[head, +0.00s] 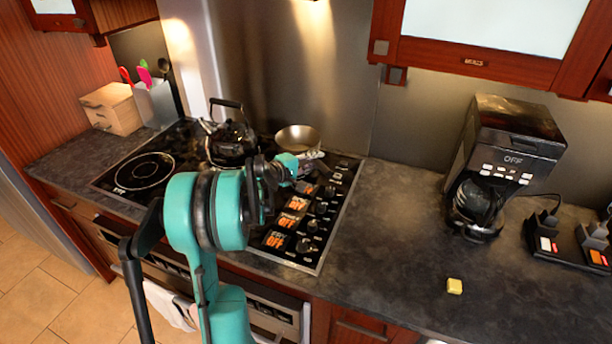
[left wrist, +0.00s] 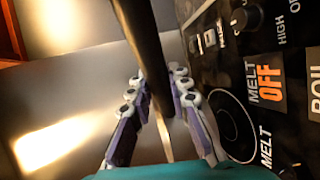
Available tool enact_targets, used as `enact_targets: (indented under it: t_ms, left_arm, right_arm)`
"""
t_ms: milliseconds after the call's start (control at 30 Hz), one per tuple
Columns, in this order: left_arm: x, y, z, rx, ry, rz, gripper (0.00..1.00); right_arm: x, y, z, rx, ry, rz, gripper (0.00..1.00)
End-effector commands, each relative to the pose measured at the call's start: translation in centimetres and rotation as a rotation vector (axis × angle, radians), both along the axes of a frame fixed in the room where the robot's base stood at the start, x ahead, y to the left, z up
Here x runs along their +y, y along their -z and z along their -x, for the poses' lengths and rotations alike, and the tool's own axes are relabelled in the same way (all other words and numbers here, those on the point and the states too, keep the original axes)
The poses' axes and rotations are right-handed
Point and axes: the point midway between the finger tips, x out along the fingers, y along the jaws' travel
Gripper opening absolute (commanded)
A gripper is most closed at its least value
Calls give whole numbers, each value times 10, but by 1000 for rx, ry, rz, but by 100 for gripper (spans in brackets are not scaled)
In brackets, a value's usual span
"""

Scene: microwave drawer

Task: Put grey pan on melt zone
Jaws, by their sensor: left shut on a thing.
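The grey pan (head: 297,137) is at the back right of the cooktop, by the steel wall. My left gripper (head: 312,156) is at the pan's near side, shut on it, largely hidden by its own arm. In the left wrist view a dark, narrow part of the pan (left wrist: 150,48) runs between the two fingers (left wrist: 162,125). The melt zone (left wrist: 231,126), a small ring beside the "MELT" label, shows just right of the fingers. I cannot tell whether the pan touches the cooktop. My right gripper is not in view.
A black kettle (head: 231,138) stands left of the pan on the cooktop. Control knobs (head: 322,207) line the cooktop's right side. A coffee maker (head: 506,150) and a yellow block (head: 454,286) are on the counter to the right. The counter (head: 395,235) between is clear.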

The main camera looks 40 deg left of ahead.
Motion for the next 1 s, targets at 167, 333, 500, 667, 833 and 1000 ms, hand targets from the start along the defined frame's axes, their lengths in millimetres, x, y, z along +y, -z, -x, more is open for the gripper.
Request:
enact_targets:
  t_ms: [167,333,500,667,833,1000]
  left_arm:
    - [25,15,3,-2,0,1,0]
    - [29,22,4,-1,1,0,0]
    - [29,47,4,-1,1,0,0]
    - [29,58,4,-2,1,0,0]
    - [28,57,4,-1,1,0,0]
    - [28,60,4,0,2,1,29]
  right_arm:
    - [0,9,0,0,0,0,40]
    - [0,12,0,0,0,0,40]
    - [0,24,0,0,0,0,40]
    - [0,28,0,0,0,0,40]
    - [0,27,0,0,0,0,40]
    - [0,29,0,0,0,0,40]
